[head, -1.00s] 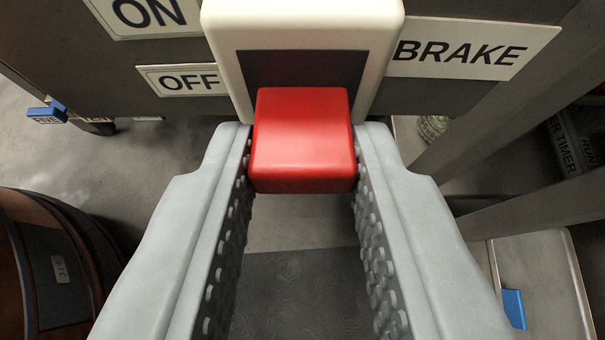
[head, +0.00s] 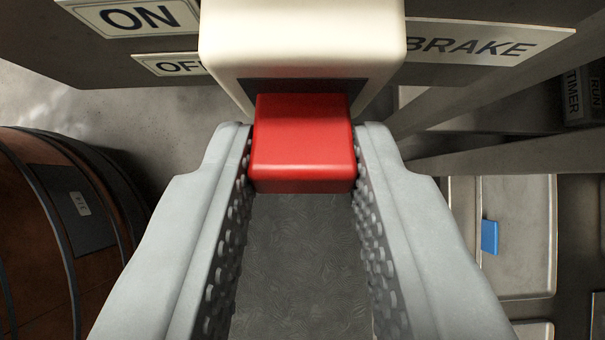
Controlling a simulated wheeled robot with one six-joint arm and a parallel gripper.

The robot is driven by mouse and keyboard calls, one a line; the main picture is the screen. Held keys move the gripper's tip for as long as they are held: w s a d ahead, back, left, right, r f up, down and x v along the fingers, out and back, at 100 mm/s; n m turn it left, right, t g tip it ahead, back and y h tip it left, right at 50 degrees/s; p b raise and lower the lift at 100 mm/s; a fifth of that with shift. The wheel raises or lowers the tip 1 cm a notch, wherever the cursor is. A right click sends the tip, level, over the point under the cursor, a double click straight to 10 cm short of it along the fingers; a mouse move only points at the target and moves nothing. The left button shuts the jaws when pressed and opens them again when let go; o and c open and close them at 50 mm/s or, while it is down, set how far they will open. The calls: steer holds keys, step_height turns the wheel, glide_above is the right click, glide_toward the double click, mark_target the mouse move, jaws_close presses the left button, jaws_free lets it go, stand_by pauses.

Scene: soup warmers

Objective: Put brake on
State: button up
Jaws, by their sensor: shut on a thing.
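The brake control is a red block-shaped handle (head: 302,145) that sticks out of a cream housing (head: 300,45) with a dark slot. A white BRAKE sign (head: 485,48) is to the right of the housing. An ON sign (head: 130,17) and an OFF sign (head: 172,65) are to its left. My gripper (head: 303,150) is shut on the red handle, one grey finger on each side near the tips. The handle sits at the lower part of the housing, and most of the dark slot is hidden.
A brown wooden barrel (head: 60,230) stands at the lower left. Grey frame bars (head: 500,150) run along the right. Beyond them are a pale tray (head: 518,235) with a blue tab (head: 490,237) and a dark box marked TIMER (head: 585,95). The floor below is clear.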

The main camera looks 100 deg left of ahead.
steer(key=o, duration=1)
steer(key=v, duration=1.7)
steer(key=shift+d+r, duration=0.1)
steer(key=shift+r, duration=0.05)
